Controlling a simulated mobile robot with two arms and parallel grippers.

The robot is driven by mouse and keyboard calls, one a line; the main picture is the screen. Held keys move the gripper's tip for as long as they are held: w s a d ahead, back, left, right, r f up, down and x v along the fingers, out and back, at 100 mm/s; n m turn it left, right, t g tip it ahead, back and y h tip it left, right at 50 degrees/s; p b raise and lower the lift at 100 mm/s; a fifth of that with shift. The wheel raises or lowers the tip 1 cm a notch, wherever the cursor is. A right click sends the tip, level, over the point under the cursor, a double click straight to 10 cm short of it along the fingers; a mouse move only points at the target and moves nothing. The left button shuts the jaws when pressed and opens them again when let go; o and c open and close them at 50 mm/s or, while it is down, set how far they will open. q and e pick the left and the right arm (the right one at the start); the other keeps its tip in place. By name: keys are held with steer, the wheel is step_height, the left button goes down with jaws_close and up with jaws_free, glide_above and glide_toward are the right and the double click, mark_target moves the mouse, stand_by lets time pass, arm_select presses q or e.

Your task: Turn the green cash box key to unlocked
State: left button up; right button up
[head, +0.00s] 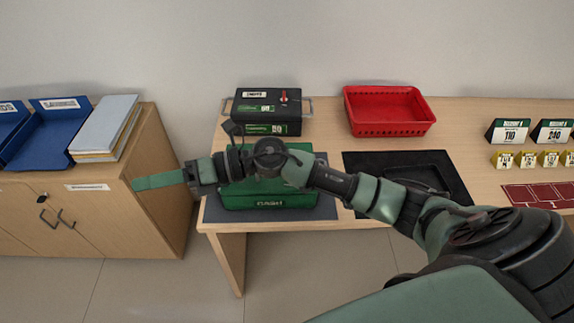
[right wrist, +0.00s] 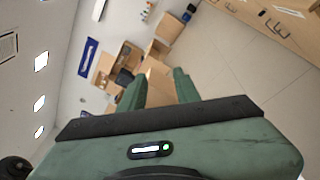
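My right gripper (head: 142,184) reaches past the box to the left, beyond the counter's left end, beside the wooden cabinet. In the right wrist view the two green fingers (right wrist: 160,88) stand apart with nothing between them. My left gripper is in neither view.
A black box (head: 270,97) with a red-marked dial or key stands behind the cash box. A red tray (head: 388,110) and a black tray (head: 452,180) lie to the right. The wooden cabinet (head: 110,215) holds blue trays (head: 50,132) and stacked books (head: 105,125).

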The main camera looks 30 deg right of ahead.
steer(key=d+f+n+g+h, duration=0.5)
steer(key=d+f+n+h, duration=0.3)
steer(key=d, duration=0.5)
steer(key=d+h, duration=0.3)
steer(key=d, duration=0.3)
steer(key=d+h, duration=0.2)
steer(key=d, duration=0.4)
steer(key=w+d+h, duration=0.1)
steer(key=d+h, duration=0.2)
steer(key=d, duration=0.3)
steer(key=shift+d+f+m+g+h, duration=0.3)
steer(key=shift+d+f+g, duration=0.05)
steer(key=shift+g, duration=0.05)
step_height(320, 180, down, 6)
steer(key=shift+p, duration=0.95)
steer(key=shift+f, duration=0.8)
jaws_close()
